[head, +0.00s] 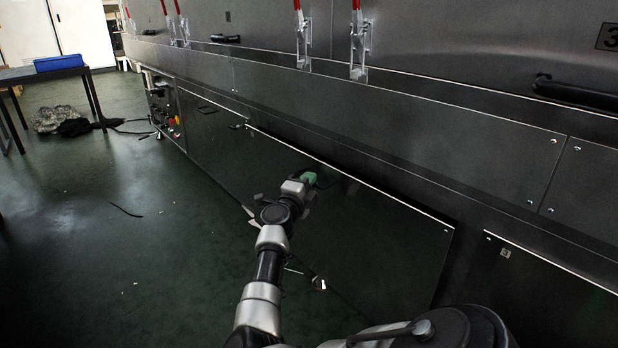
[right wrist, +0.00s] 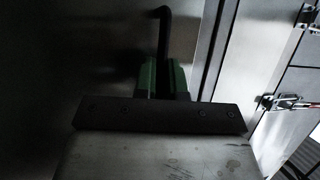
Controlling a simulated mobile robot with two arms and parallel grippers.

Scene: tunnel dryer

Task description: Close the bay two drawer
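The bay drawer (head: 385,235) is a wide dark metal front low on the dryer. Its bright top edge stands out from the body, with a dark gap behind it, so it is partly open. My right gripper (head: 309,179) is at the drawer front, its green fingers at the black handle (head: 328,183). In the right wrist view the handle (right wrist: 162,30) runs between the green fingers (right wrist: 164,76), which look closed around it. The fingertips' contact is dark and partly hidden. My left gripper is not in view.
Another lower front (head: 540,285) lies to the right. A control panel (head: 165,110) with a red button is at the far left end. A table (head: 75,74) with a blue bin (head: 59,63) stands at the back left. The green floor (head: 130,250) left of the drawer is largely clear.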

